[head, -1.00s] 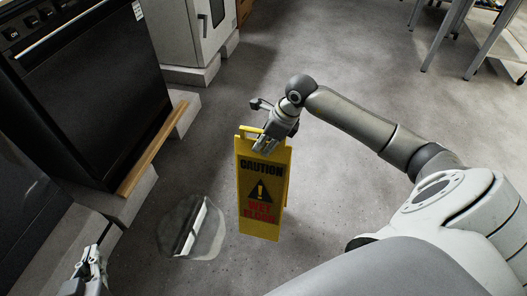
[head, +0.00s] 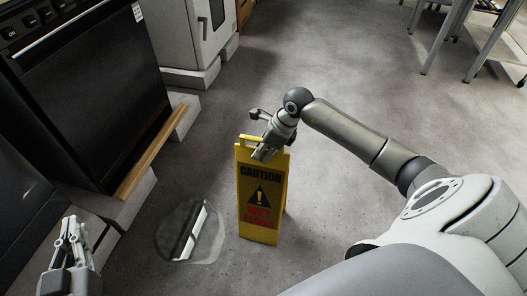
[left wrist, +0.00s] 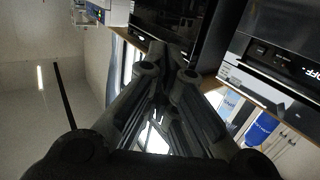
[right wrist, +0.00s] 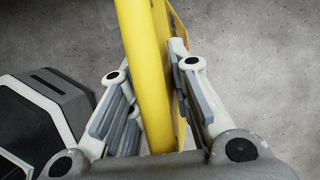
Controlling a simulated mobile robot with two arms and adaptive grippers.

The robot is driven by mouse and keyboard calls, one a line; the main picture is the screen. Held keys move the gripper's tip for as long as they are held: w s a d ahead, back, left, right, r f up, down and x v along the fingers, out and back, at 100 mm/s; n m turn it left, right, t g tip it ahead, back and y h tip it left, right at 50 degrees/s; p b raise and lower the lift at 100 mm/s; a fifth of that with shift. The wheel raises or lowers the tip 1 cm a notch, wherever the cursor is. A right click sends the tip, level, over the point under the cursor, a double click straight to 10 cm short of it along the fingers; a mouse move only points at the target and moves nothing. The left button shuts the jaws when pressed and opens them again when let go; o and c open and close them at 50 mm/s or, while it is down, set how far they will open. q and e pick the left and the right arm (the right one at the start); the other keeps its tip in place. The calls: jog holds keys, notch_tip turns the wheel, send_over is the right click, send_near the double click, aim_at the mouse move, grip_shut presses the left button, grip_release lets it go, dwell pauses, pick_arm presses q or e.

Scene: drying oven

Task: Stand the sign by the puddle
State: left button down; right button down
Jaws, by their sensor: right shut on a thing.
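The yellow caution sign (head: 250,200) is upright just right of the puddle, its printed face toward me. Its base looks at floor level, but contact is hard to tell. Part of a second panel shows along its right edge. My right gripper (head: 263,151) is shut on the sign's top; the yellow part (right wrist: 148,80) runs between its fingers in the right wrist view. The puddle (head: 208,243) is a clear, reflective patch on the floor, apart from the sign. My left gripper (head: 73,226) is at the lower left, empty, its fingers (left wrist: 168,70) drawn together.
A black oven (head: 100,90) on light blocks with a wooden strip (head: 150,155) stands left of the puddle. A white cabinet (head: 195,30) is behind it. Metal table legs (head: 445,40) are at the upper right. The floor behind the sign is open.

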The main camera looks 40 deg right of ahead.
jog(key=shift+r, duration=0.1)
jog(key=c, duration=1.3)
grip_release()
